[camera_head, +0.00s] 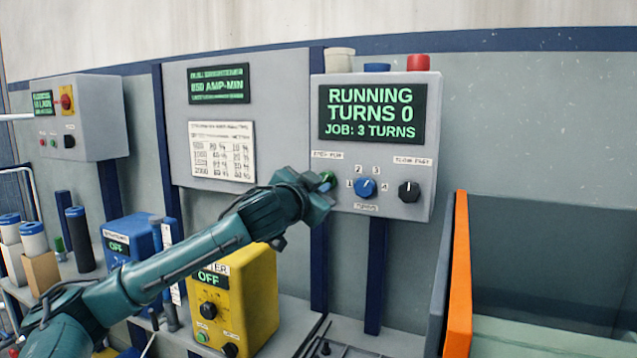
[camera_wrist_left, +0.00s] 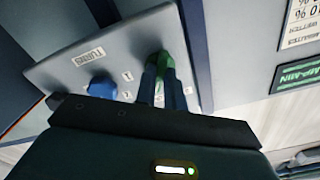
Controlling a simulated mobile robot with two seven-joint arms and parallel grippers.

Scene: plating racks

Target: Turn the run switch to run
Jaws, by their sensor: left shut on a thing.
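The grey control box (camera_head: 420,150) hangs on the wall, and its screen (camera_head: 372,112) reads RUNNING, TURNS 0, JOB: 3 TURNS. The green run switch (camera_head: 327,181) is at the left of the lower face, under a small label that seems to read STOP-RUN. My left gripper (camera_head: 322,188) is shut on this switch and partly hides it. In the left wrist view my left gripper (camera_wrist_left: 162,88) has its fingers around the green switch (camera_wrist_left: 164,62). The switch's pointer direction is hard to tell. My right gripper is not in view.
A blue turns dial (camera_head: 365,188) sits just right of the switch, with a black knob (camera_head: 409,191) beyond it. An orange-edged tank (camera_head: 460,270) is at right.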

